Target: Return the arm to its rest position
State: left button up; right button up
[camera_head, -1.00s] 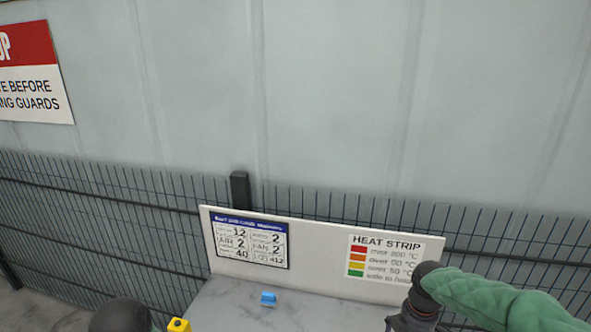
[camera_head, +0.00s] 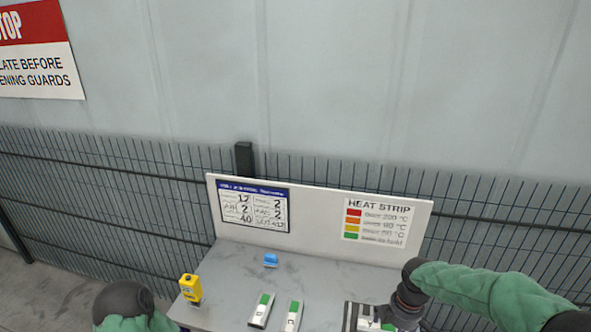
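My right arm comes in from the right in a green sleeve. Its dark wrist and gripper (camera_head: 404,308) point down over the right part of the table (camera_head: 335,282). The fingers are too dark and small to tell open from shut. Just left of it, a white and green piece (camera_head: 367,324) lies on a black-and-white striped patch (camera_head: 349,317), cut by the lower edge. At the lower left, a dark rounded joint and green sleeve of my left arm show; the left gripper is out of view.
A yellow device (camera_head: 191,288) stands at the table's left. Two white pieces with green tops, one left (camera_head: 261,311) and one right (camera_head: 292,317), lie at the front middle. A blue item (camera_head: 270,260) lies near the white back panel (camera_head: 318,215). A mesh fence (camera_head: 520,232) runs behind.

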jog(key=s+a+f+m+y+b, duration=0.1)
jog(key=s+a+f+m+b, duration=0.2)
jog(key=f, duration=0.8)
jog(key=s+a+f+m+y+b, duration=0.1)
jog(key=s+a+f+m+b, duration=0.2)
jog(key=s+a+f+m, duration=0.4)
jog(key=s+a+f+m+y+b, duration=0.1)
jog(key=s+a+f+m, duration=0.5)
jog(key=f, duration=1)
jog(key=shift+s+f+b, duration=0.2)
jog(key=shift+s+b, duration=0.7)
jog(key=shift+s, duration=0.15)
